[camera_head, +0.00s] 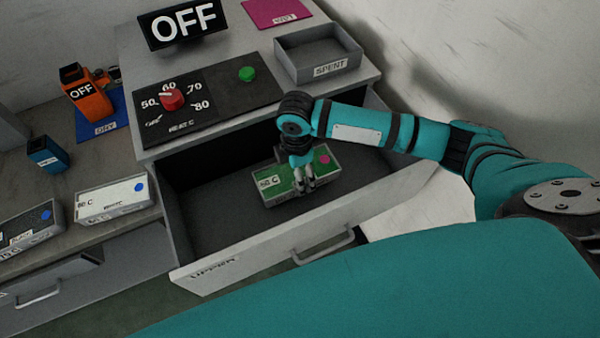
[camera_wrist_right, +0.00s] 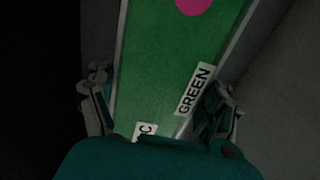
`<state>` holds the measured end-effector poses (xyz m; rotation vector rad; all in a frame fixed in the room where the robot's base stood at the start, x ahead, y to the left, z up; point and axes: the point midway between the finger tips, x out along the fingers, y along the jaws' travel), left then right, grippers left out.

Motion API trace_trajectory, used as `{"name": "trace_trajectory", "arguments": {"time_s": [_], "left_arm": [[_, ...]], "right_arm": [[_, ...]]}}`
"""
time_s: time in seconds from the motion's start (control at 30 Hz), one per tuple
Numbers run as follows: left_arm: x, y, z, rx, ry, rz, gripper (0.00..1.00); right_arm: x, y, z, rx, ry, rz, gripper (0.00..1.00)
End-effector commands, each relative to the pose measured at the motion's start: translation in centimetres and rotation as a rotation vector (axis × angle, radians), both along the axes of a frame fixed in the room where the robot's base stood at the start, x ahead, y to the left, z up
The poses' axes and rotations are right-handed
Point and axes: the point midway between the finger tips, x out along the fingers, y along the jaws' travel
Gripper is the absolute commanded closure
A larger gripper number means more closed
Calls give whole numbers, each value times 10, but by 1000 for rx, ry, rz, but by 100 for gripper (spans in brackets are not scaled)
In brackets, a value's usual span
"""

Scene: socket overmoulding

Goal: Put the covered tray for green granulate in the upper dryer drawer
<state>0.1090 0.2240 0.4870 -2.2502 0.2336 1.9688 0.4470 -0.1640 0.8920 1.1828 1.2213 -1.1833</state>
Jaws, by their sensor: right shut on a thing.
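The covered green tray (camera_head: 288,178) is inside the open upper dryer drawer (camera_head: 222,215). It has a green top, a pink dot and an "80 C" label. My right gripper (camera_head: 305,186) reaches down from above and is shut on it. In the right wrist view the tray's green top (camera_wrist_right: 160,75) with a "GREEN" label lies between the fingers of the right gripper (camera_wrist_right: 165,112). I cannot tell whether the tray touches the drawer floor. My left gripper is not in view.
The dryer top holds an OFF display (camera_head: 182,24), a red dial (camera_head: 172,100), a green button (camera_head: 247,74) and a grey SPENT tray (camera_head: 318,55). The drawer's left part is empty.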

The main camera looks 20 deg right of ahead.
Motion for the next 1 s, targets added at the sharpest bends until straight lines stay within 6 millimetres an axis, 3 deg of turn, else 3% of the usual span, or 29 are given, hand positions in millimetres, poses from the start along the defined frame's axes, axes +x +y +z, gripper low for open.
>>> {"name": "trace_trajectory", "arguments": {"time_s": [0.17, 0.3, 0.47, 0.77, 0.8, 0.93, 1.0], "left_arm": [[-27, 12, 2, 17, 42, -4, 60], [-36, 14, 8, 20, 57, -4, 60], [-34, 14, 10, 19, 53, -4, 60], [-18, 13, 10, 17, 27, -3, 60], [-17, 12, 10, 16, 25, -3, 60], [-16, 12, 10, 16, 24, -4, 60], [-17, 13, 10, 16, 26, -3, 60]], "right_arm": [[3, -10, -3, 1, 0, -1, 75], [2, -9, -22, 0, 1, 0, 75], [3, -10, -35, -1, -2, 0, 75], [3, -9, -38, -1, -2, 1, 75], [2, -10, -39, -1, -1, 1, 19], [2, -10, -39, -1, -1, 1, 2], [2, -9, -39, -1, -1, 1, 0]]}}
